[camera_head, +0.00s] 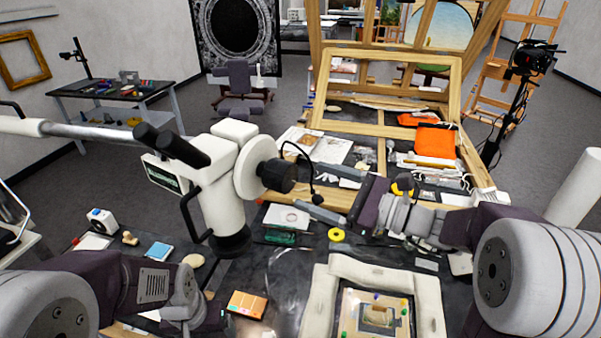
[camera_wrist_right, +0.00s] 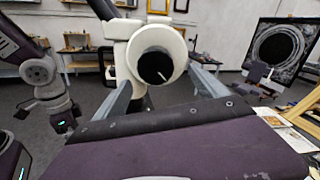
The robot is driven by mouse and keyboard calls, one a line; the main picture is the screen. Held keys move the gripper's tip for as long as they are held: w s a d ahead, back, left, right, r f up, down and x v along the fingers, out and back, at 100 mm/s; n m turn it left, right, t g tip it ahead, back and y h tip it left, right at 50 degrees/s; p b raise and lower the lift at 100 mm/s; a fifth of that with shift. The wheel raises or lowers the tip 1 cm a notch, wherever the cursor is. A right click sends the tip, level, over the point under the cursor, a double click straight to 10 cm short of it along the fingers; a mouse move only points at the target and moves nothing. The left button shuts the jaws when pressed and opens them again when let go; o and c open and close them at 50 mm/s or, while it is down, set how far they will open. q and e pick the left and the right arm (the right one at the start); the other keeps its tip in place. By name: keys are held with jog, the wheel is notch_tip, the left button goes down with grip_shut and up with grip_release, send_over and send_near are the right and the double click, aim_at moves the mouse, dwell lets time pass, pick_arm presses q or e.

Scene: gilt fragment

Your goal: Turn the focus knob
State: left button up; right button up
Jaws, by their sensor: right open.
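The focus knob is a black cylinder (camera_head: 277,175) on the white round housing of a white microscope (camera_head: 222,195). In the right wrist view the knob (camera_wrist_right: 154,68) faces me, with a pale line on its face. My right gripper (camera_head: 309,186) is open and empty, just right of the knob, its fingers pointing at it. In the right wrist view my right gripper's fingers (camera_wrist_right: 161,80) stand either side of the knob, apparently short of it. My left gripper (camera_wrist_right: 64,121) hangs at the left of the right wrist view; its jaws are unclear.
A thin black cable curves close to the knob. A wooden frame (camera_head: 455,85) stands behind.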

aim_at(291, 180)
jog(key=a, duration=0.2)
jog(key=a+r+p, duration=0.1)
jog(key=shift+s, duration=0.35)
jog(key=w+a+p, duration=0.2)
jog(key=w, duration=0.1)
jog(key=w+a+f, duration=0.1)
jog(key=w+a, duration=0.1)
jog(key=shift+w+p, duration=0.2)
jog(key=shift+p, duration=0.2)
jog(key=shift+a, duration=0.35)
jog(key=shift+s+a, duration=0.25)
jog(key=shift+a, duration=0.1)
jog(key=shift+w+d, duration=0.15)
jog(key=shift+d, duration=0.1)
jog(key=c, duration=1.4)
pick_arm(q)
jog(key=r, duration=0.4)
jog(key=shift+s+a, duration=0.1)
jog(key=shift+s, duration=0.1)
pick_arm(e)
jog(key=shift+o, duration=0.2)
